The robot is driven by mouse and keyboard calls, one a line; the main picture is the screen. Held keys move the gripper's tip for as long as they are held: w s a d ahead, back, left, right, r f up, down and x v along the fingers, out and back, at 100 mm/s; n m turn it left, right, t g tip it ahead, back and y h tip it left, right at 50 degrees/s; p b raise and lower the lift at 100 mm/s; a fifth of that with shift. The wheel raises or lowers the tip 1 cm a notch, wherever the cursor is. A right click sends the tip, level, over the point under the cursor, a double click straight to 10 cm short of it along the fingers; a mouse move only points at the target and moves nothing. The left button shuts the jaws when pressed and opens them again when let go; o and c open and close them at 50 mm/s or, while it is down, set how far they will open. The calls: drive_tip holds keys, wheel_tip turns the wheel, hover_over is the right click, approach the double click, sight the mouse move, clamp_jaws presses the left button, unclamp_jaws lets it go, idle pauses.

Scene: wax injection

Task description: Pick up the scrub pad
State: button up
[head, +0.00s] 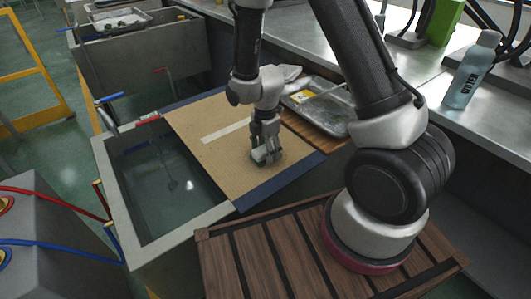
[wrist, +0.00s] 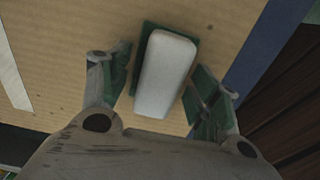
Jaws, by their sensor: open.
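The scrub pad (wrist: 165,72) is a white block with a green layer under it, and in the wrist view it lies on the tan board. My gripper (wrist: 160,95) is open, with one green-padded finger on each side of the pad and small gaps showing. In the head view my gripper (head: 265,155) points down at the board, and the pad there is mostly hidden by the fingers.
The tan board (head: 195,125) with blue edges lies beside a water-filled sink (head: 165,185). A metal tray (head: 325,112) stands behind my gripper. A water bottle (head: 472,70) stands on the steel counter at right. A slatted wooden surface (head: 235,265) is in front.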

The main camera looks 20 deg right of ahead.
drive_tip(key=c, duration=1.2)
drive_tip(key=shift+r, duration=0.15)
wheel_tip(320, 180, up, 10)
drive_tip(key=shift+f, duration=0.1)
drive_tip(key=o, duration=0.3)
drive_tip(key=shift+d, duration=0.1)
drive_tip(key=shift+c, duration=0.4)
